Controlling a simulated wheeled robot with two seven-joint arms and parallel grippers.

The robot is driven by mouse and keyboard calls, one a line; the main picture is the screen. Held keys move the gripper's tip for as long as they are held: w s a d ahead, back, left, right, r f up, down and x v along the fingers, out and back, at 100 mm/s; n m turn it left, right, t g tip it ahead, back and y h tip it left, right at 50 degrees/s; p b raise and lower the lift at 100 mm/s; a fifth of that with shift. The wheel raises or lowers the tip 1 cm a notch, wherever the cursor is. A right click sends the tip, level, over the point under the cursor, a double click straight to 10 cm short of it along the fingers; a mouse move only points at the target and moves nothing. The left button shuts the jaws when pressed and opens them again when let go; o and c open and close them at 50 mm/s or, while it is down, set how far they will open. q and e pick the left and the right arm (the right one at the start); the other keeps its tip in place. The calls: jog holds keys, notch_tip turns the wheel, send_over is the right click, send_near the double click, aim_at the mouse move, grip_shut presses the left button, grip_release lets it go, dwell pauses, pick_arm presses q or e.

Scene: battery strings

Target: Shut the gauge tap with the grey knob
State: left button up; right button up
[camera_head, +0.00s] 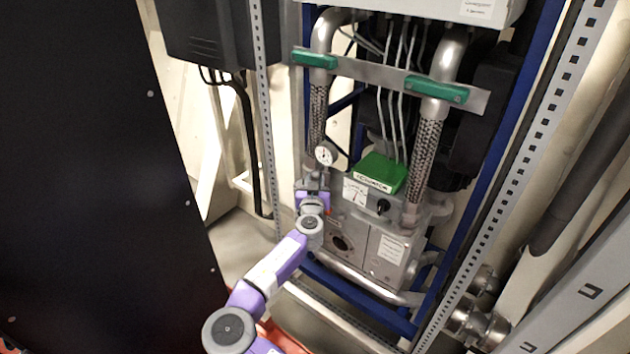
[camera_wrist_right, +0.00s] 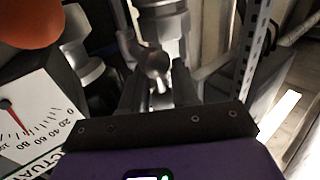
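The round white pressure gauge (camera_head: 326,153) sits on the pipework at the left of the machine. My right gripper (camera_head: 312,187) is just below it, at the tap fittings, and my wrist hides most of the tap in the head view. In the right wrist view a rounded grey metal part (camera_wrist_right: 155,64), which looks like the tap's knob, lies between the two dark fingers of my right gripper (camera_wrist_right: 159,92). The fingers stand apart with a gap; contact with the knob is not clear. My left gripper is not in view.
A white actuator meter (camera_head: 355,191), a black knob (camera_head: 382,206) and a green box (camera_head: 380,172) are close to the right of my gripper. An orange part (camera_wrist_right: 28,20) is near in the wrist view. A perforated post (camera_head: 264,110) stands left; a dark panel (camera_head: 90,180) fills the far left.

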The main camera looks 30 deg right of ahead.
jog(key=shift+r, duration=0.1)
grip_shut()
jog(key=shift+r, duration=0.1)
jog(key=shift+w+r+n+g+p, duration=0.25)
jog(key=shift+n+p, duration=0.25)
jog(key=shift+p, duration=0.45)
jog(key=n+g+p, duration=0.1)
jog(key=p, duration=0.1)
jog(key=n+g+y+p, duration=0.1)
jog(key=p, duration=0.2)
jog(key=shift+w+a+n, duration=0.2)
jog(key=shift+w+n, duration=0.1)
jog(key=shift+n, duration=0.1)
jog(key=shift+w+a+f+n+g+h+p, duration=0.1)
jog(key=shift+w+f+n+g+h+p, duration=0.25)
jog(key=shift+n+g+p, duration=0.85)
jog(key=shift+w+a+f+n+g+h+p, duration=0.1)
jog(key=shift+f+n+g+p, duration=0.45)
jog(key=shift+n+g+p, duration=0.65)
jog(key=shift+w+f+n+g+h+p, duration=0.25)
jog(key=shift+f+n+g+p, duration=0.2)
jog(key=shift+n+g+p, duration=0.75)
jog(key=shift+g+b, duration=0.35)
jog(key=shift+g, duration=0.2)
